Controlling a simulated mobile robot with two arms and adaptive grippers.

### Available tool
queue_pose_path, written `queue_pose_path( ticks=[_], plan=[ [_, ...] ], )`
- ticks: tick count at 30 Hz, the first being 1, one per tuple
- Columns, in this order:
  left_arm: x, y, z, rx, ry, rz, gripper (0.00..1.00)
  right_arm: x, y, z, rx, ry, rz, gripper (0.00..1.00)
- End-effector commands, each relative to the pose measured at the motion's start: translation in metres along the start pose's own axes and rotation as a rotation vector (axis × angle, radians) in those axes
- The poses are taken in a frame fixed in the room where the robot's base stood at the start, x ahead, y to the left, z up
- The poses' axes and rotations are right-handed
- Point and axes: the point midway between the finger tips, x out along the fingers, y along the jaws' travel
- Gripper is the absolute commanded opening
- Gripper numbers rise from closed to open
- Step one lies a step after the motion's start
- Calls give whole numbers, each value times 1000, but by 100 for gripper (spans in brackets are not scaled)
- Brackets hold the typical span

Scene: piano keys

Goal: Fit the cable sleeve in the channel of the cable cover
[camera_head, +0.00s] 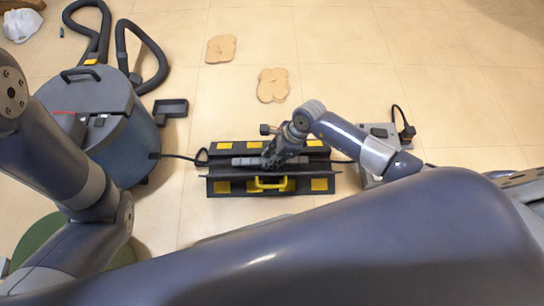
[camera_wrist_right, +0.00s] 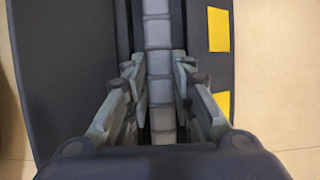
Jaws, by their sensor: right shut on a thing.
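The cable cover (camera_head: 232,187) is a black ramp with yellow patches, lying on the floor at the middle of the head view. It also shows in the right wrist view (camera_wrist_right: 265,100). The cable sleeve (camera_head: 246,161) is grey and segmented and lies lengthwise along the dark channel. In the right wrist view the sleeve (camera_wrist_right: 157,32) runs straight along the channel between its dark walls; I cannot tell how deep it sits. My right gripper (camera_head: 268,163) is shut on the sleeve, with a finger on each side of it (camera_wrist_right: 159,82). My left gripper is out of view.
A yellow handle (camera_head: 256,184) stands at the cover's near side. A blue-grey vacuum cleaner (camera_head: 128,135) with a hose is at the left. A grey box (camera_head: 378,131) with a black cable is at the right. Brown flat patches (camera_head: 272,86) lie on the open floor behind.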

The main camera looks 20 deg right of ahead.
Motion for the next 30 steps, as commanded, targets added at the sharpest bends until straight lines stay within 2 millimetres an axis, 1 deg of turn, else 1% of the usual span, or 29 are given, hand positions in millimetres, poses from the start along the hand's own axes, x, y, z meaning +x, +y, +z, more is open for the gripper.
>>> queue_pose_path(
  ticks=[17, 22, 23, 24, 25, 29, 30],
  plan=[
    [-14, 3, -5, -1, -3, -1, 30, 17, 0, -7, 0, -1, 0, 0],
    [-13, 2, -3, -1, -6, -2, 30, 16, 0, -6, 0, -1, 0, 0],
    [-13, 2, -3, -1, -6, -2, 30, 16, 0, -6, 0, -1, 0, 30],
    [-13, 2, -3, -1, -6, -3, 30, 16, 0, -6, 0, -1, 0, 39],
    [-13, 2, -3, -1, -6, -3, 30, 16, 0, -6, 0, -1, 0, 46],
    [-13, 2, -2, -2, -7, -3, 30, 16, 0, -6, 0, -1, -1, 46],
    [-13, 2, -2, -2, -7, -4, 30, 16, 0, -6, 0, 0, 0, 33]
  ],
)
